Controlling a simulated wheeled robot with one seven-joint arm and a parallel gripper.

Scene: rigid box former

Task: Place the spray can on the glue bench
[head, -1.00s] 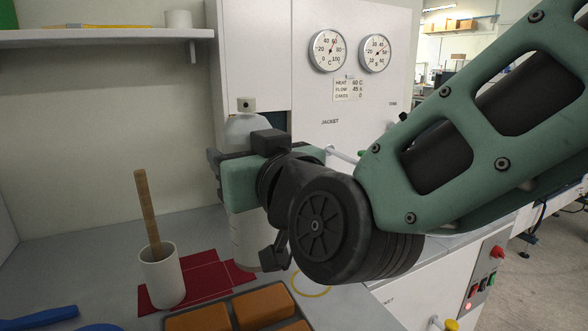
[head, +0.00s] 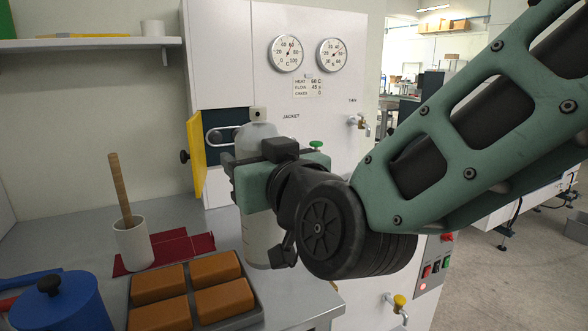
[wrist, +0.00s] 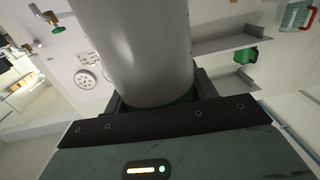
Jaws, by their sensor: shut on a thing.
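The spray can (head: 258,236) is a pale cylinder with a rounded top, held upright. My gripper (head: 250,168) is shut around its upper body, and the wrist view shows the can (wrist: 140,45) between my jaws (wrist: 160,103). The can stands in the picture over the right part of the grey bench (head: 62,242), behind the tray's right corner. I cannot tell whether its base touches the bench. My gripper and wrist hide part of the can and the bench behind them.
A dark tray (head: 243,318) with orange blocks lies in front. Left are a white cup (head: 134,246) with a wooden handle, a red mat (head: 195,243) and a blue pot (head: 68,308). Behind are an open yellow door (head: 196,155) and a white cabinet with gauges (head: 286,53).

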